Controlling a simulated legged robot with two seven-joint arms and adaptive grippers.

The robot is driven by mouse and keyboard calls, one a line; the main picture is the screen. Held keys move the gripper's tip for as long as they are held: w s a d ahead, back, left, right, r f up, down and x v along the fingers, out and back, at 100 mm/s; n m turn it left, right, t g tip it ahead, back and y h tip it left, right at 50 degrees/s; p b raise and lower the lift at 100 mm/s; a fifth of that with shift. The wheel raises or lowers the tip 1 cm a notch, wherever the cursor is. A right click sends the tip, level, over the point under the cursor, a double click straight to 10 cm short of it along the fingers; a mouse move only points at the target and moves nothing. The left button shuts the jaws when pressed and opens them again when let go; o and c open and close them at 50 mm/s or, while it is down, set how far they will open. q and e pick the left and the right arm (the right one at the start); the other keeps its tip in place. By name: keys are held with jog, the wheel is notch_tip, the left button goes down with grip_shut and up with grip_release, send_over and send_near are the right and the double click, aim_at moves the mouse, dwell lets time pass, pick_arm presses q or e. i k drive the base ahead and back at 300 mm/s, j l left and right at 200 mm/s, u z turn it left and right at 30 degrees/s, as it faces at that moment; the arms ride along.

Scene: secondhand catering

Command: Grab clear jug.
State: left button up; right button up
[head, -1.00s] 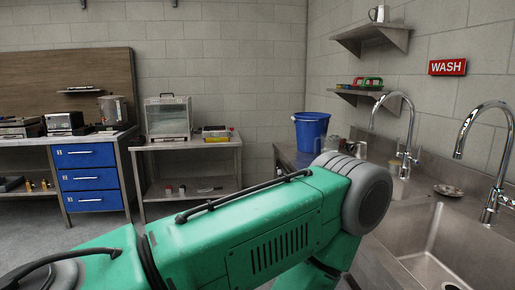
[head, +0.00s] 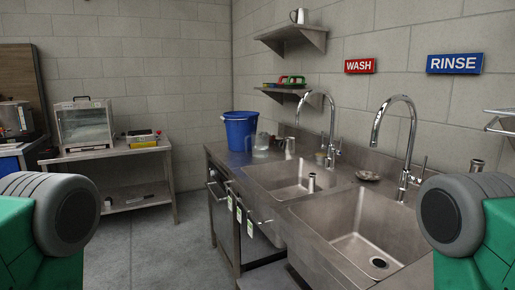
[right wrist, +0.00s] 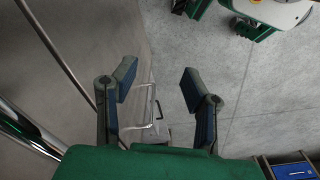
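A clear jug (head: 262,145) stands on the steel sink counter, just right of the blue bucket and left of the first sink basin. It is small and pale in the head view, and its handle is hard to make out. My right gripper (right wrist: 158,82) shows in the right wrist view with its two fingers spread apart and nothing between them. The jug is not clearly visible in that view. In the head view only green and grey parts of my arms show at the lower left and right edges. My left gripper is not in view.
The blue bucket (head: 240,130) stands beside the jug. Two basins (head: 355,235) with tall curved taps (head: 392,130) fill the counter to the right. A small metal vessel (head: 290,145) is near the jug. A low shelf (head: 290,92) hangs above. Floor at left is clear.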

aim_at(260, 140)
jog(key=i+j+z, duration=0.1)
jog(key=z, duration=0.25)
jog(key=i+j+z, duration=0.1)
jog(key=z, duration=0.3)
jog(key=j+z, duration=0.15)
jog(key=z, duration=0.2)
jog(key=i+j+z, duration=0.2)
jog(key=j, duration=0.4)
jog(key=i+j+z, duration=0.25)
jog(key=j, duration=0.4)
jog(key=j+z, duration=0.2)
jog(key=j, duration=0.4)
jog(key=j+z, duration=0.2)
jog(key=j, duration=0.45)
